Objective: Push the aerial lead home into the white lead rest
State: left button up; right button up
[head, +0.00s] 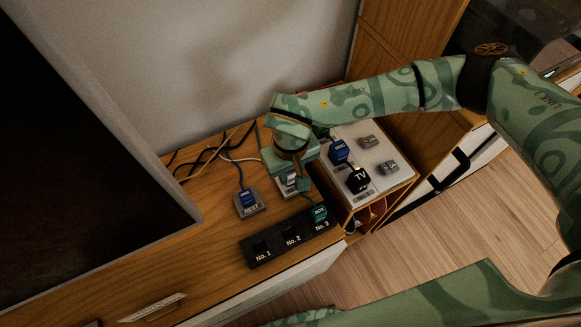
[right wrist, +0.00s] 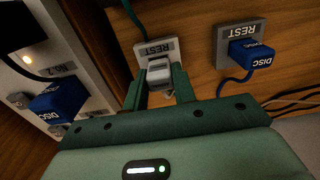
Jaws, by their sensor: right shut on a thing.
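The white lead rest (head: 285,192) is on the wooden cabinet top, mostly hidden under my right gripper (head: 290,172) in the head view. In the right wrist view the white rest (right wrist: 152,50), marked REST, is just beyond my fingertips. My right gripper (right wrist: 159,82) is shut on a pale grey plug (right wrist: 159,72), which I take for the aerial lead. The plug is lined up with the rest and overlaps it in the picture. I cannot tell how deep it sits. My left gripper is not in view.
A grey rest (head: 250,207) holds a blue plug to the left. A black strip (head: 262,250) in front has a teal plug (head: 320,213) at No. 3. A white-topped box (head: 378,152) on the right carries blue, black and grey plugs. Loose cables (head: 205,155) lie behind.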

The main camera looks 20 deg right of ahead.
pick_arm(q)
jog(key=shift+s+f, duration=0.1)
pick_arm(e)
jog(key=shift+f, duration=0.4)
jog(key=o, duration=1.1)
jog(key=shift+r, duration=0.15)
notch_tip(320, 180, up, 10)
jog(key=p, duration=0.4)
notch_tip(320, 180, up, 6)
jog(key=p, duration=0.2)
send_over(291, 172)
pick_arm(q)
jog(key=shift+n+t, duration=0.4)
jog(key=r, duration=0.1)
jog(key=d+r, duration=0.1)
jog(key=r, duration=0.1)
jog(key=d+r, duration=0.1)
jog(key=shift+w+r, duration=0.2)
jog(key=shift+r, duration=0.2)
